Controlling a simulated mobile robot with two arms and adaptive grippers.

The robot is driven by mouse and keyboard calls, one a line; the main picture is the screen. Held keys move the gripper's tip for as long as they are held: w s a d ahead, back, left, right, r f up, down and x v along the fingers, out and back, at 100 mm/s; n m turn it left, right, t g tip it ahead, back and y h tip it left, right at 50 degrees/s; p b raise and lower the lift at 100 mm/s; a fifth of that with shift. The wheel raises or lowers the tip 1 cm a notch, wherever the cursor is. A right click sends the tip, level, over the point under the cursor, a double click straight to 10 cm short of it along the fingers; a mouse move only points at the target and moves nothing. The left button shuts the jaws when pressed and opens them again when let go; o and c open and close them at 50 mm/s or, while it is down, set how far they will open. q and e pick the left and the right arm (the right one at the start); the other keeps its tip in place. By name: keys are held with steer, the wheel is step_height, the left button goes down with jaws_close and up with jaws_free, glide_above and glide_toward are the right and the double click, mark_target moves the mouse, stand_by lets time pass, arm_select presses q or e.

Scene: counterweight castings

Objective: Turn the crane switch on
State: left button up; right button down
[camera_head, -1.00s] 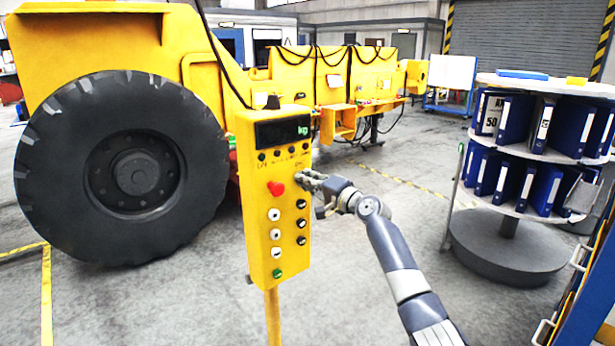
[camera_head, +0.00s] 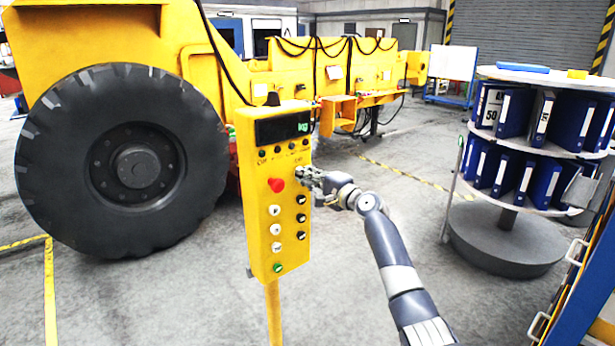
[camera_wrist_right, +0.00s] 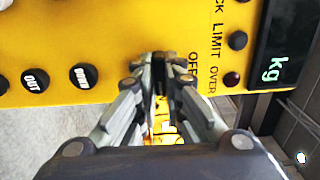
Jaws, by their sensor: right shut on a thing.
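The yellow crane control box (camera_head: 262,225) stands upright on a yellow post, with a dark display reading "kg", a red button (camera_head: 276,185) and several white and black buttons. My right gripper (camera_head: 303,175) is at the box's upper right front, level with the red button. In the right wrist view the box face (camera_wrist_right: 95,30) fills the top, and my right gripper (camera_wrist_right: 160,72) has its fingertips close together by the "OFF" lettering. They are shut on a small dark part, which I take as the crane switch; the fingers mostly hide it. My left gripper is not in view.
A large yellow machine with a black tyre (camera_head: 125,160) stands behind the box on the left. A round shelf rack (camera_head: 505,245) with blue binders stands on the right.

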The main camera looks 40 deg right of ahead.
steer(key=shift+d+r, duration=0.1)
steer(key=c, duration=1.7)
jaws_free()
steer(key=s, duration=1.2)
